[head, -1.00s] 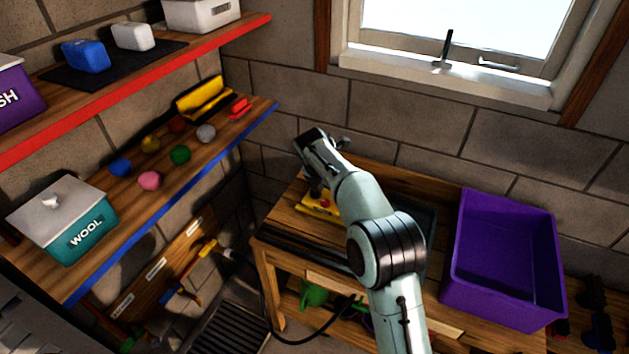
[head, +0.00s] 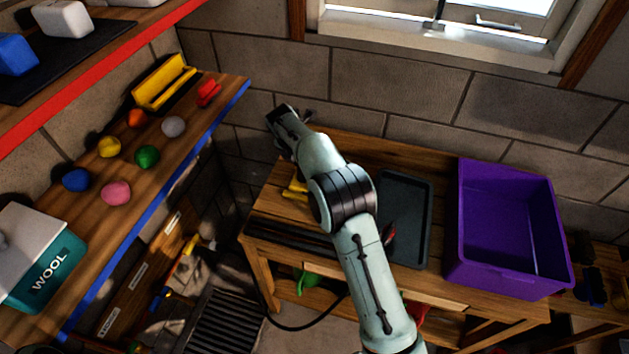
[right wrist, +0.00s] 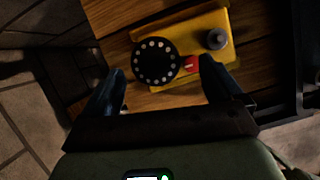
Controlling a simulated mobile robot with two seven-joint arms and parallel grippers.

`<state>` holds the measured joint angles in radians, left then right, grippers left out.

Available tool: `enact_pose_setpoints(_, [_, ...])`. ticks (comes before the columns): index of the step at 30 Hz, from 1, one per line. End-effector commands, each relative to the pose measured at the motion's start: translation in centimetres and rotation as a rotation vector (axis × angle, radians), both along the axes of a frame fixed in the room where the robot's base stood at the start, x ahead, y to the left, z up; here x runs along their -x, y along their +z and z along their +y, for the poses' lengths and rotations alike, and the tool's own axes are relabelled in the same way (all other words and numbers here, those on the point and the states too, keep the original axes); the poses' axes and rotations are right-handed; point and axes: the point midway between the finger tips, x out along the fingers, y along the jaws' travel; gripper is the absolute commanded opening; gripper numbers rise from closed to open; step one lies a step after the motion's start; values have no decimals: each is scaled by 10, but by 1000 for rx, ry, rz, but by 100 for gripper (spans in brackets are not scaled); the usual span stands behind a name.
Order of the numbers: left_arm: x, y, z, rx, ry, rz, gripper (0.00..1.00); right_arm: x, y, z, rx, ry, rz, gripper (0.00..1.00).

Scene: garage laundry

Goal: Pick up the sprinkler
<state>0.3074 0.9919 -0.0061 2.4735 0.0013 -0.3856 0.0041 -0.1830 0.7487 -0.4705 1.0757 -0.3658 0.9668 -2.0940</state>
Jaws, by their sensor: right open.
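The sprinkler appears to be the yellow-bodied thing (right wrist: 190,37) in the right wrist view, with a black round head dotted with pale holes, a red part and a grey knob. It lies on the wooden workbench. In the head view only a bit of its yellow (head: 297,188) shows; my right arm hides the rest. My right gripper (right wrist: 163,66) is open, its fingers to either side of the black head in the picture; I cannot tell the height gap. In the head view the right gripper (head: 283,118) is over the bench's back left. My left gripper is not in view.
A dark tray (head: 405,200) lies right of my arm, with a purple bin (head: 505,275) beyond it. A wooden shelf with a blue edge (head: 165,205) holds several coloured balls and a WOOL box (head: 45,275) at left. A green thing (head: 306,284) is under the bench.

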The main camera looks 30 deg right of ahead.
Motion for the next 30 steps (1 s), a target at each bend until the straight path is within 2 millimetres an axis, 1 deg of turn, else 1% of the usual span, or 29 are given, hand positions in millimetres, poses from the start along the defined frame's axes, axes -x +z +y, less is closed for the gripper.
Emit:
enact_pose_setpoints(5, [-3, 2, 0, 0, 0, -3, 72, -4, -11, -5, 1, 0, 2, 93])
enact_pose_setpoints(9, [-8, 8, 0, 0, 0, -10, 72, -13, -29, -14, 2, -1, 2, 93])
enact_pose_setpoints(13, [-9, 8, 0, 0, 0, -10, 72, -17, -44, -18, 1, 0, 2, 93])
enact_pose_setpoints(16, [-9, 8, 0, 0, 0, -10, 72, -18, -49, -20, 0, 1, 0, 93])
enact_pose_setpoints(22, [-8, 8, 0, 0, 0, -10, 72, -18, -50, -20, 0, 1, 0, 93])
enact_pose_setpoints(23, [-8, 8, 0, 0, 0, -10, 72, -18, -49, -20, 0, 1, 0, 86])
enact_pose_setpoints(24, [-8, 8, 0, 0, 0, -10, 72, -17, -49, -20, 0, 1, 0, 73])
enact_pose_setpoints(26, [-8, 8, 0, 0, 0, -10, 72, -17, -49, -20, 0, 1, 0, 54])
enact_pose_setpoints(27, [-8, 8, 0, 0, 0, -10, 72, -17, -49, -20, 0, 1, 0, 40])
enact_pose_setpoints(29, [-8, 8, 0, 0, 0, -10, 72, -17, -49, -20, 0, 1, 0, 21])
enact_pose_setpoints(30, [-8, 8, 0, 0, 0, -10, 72, -17, -49, -20, 0, 1, 0, 8])
